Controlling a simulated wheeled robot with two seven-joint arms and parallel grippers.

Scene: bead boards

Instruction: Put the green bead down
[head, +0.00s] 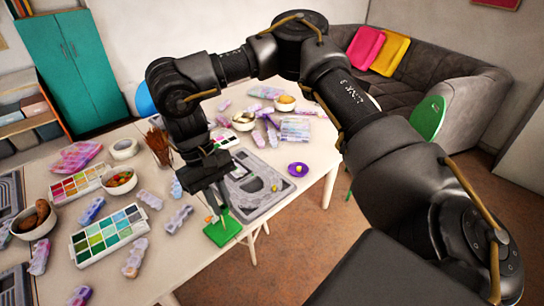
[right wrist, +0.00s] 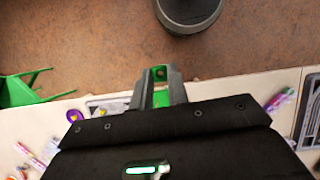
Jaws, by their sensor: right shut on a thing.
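My right gripper (head: 214,205) points down over a small green board (head: 222,231) at the table's near edge. In the right wrist view the gripper (right wrist: 160,77) is shut on the green bead (right wrist: 160,72), which shows between the fingertips with a dark hole. The bead is hidden or too small to tell in the head view. I cannot tell whether it touches the board. Small orange and yellowish bits stand on the board. My left gripper is not in view.
A grey tray (head: 277,200) lies just right of the gripper, with a purple dish (head: 298,169) beyond it. Paint palettes (head: 108,233), bowls (head: 119,180) and several bead packs crowd the table's left. Right of the table is open floor. A green chair (head: 428,118) stands beyond my arm.

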